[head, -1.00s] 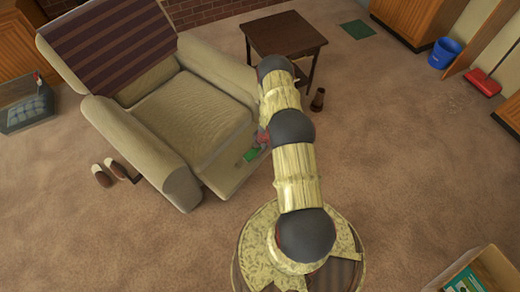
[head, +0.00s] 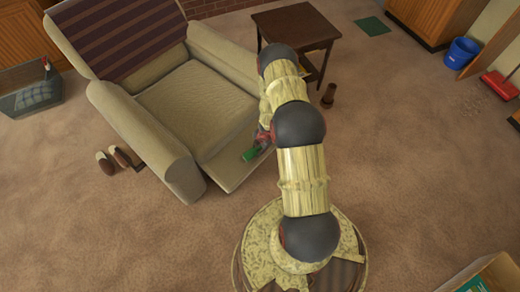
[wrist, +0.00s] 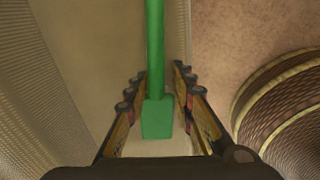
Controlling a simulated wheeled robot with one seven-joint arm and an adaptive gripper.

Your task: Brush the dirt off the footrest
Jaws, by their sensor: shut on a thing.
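The footrest (head: 228,175) is the low beige panel at the front of the striped armchair (head: 200,90). In the head view my gripper (head: 262,140) is partly hidden by my arm and sits low over the footrest's right part. In the wrist view my gripper (wrist: 159,85) is shut on a green-handled tool (wrist: 155,40), whose handle runs away between the fingers; its far end is out of view. The tool's green part (head: 250,154) shows just over the footrest in the head view. I cannot make out dirt on the footrest or whether the tool touches it.
A dark wooden side table (head: 297,28) stands right of the armchair, with a brown object (head: 328,96) on the floor beside it. Slippers (head: 112,160) lie at left. A blue bucket (head: 461,51) and red dustpan (head: 500,84) are far right. Carpet in front is clear.

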